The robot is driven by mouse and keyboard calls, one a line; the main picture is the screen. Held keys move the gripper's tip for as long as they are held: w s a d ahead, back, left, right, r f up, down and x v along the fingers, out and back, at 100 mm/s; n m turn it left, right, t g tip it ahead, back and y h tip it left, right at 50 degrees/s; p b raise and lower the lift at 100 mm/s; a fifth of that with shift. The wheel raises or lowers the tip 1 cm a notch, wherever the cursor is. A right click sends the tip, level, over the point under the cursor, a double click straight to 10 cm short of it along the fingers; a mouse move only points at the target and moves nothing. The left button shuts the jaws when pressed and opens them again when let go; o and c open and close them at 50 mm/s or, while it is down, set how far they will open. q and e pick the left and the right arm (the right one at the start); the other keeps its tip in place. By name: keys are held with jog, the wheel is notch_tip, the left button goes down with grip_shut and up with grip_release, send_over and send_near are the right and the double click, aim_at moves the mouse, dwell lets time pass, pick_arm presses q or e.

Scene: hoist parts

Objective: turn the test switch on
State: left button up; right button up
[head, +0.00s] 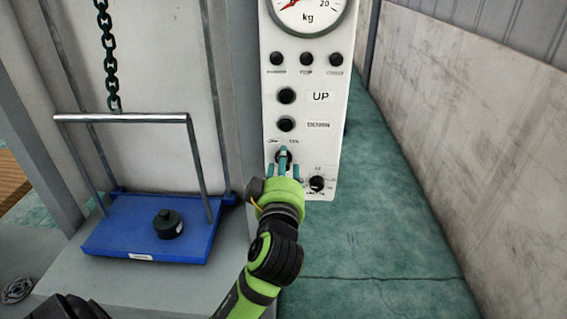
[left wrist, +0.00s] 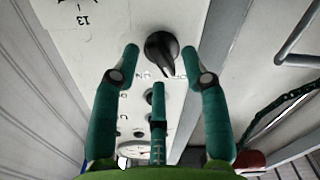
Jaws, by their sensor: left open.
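The test switch is a black round knob (left wrist: 160,47) on the white control panel (head: 304,75). In the left wrist view its pointer aims down and slightly right, nearer the OFF mark than the ON mark, both printed upside down there. In the head view the switch is mostly hidden behind my fingers. My left gripper (head: 283,168) is open at the panel's lower part. In the left wrist view its teal fingers (left wrist: 160,62) spread to either side of the knob, with a third finger below; I cannot tell whether any touches it. My right gripper is not in view.
Above the switch are the black UP button (head: 287,96), DOWN button (head: 286,124), several small buttons and a kg dial (head: 308,12). Another black knob (head: 317,183) sits close at lower right. A blue platform (head: 140,235) with a dark weight (head: 168,224) stands at left.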

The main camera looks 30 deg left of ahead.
pick_arm(q)
jog(key=shift+w+a, duration=0.3)
jog(key=shift+w, duration=0.2)
grip_shut()
